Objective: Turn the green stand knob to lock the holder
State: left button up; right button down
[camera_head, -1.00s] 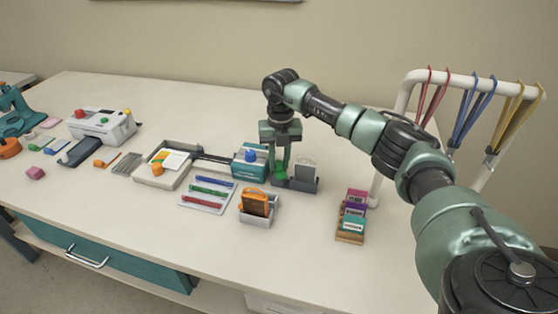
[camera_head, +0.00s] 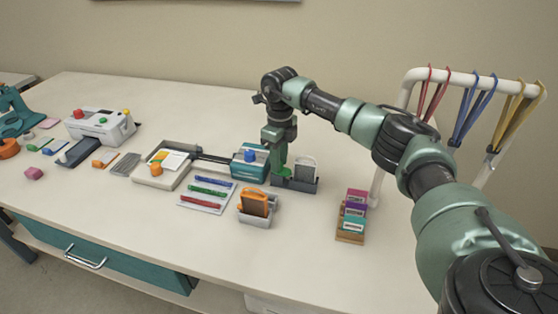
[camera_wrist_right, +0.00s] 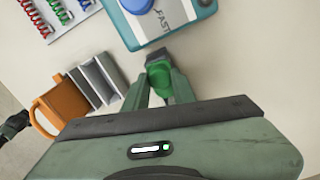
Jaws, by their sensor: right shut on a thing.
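The green stand knob (camera_wrist_right: 158,74) sits between the two fingertips of my right gripper (camera_wrist_right: 160,84) in the right wrist view. The gripper is shut on it. In the head view my right gripper (camera_head: 277,168) points down at the left end of a grey stand, and its fingers mostly hide the knob. The stand (camera_head: 296,185) carries an upright grey, card-like holder (camera_head: 306,170) just right of the gripper. I cannot tell whether the holder is locked. My left gripper is not in view.
A teal device with a blue button (camera_head: 250,156) stands close to the left of the gripper. An orange holder in a grey base (camera_head: 257,204) is in front. A card rack (camera_head: 352,213) is to the right. A white lanyard frame (camera_head: 403,92) rises behind my arm.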

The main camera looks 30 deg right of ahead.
jog(key=shift+n, duration=0.9)
jog(key=c, duration=1.4)
grip_release()
jog(key=shift+c, duration=0.2)
notch_tip(320, 180, up, 8)
jog(key=shift+w+d+f+b, duration=0.1)
jog(key=shift+b, duration=0.55)
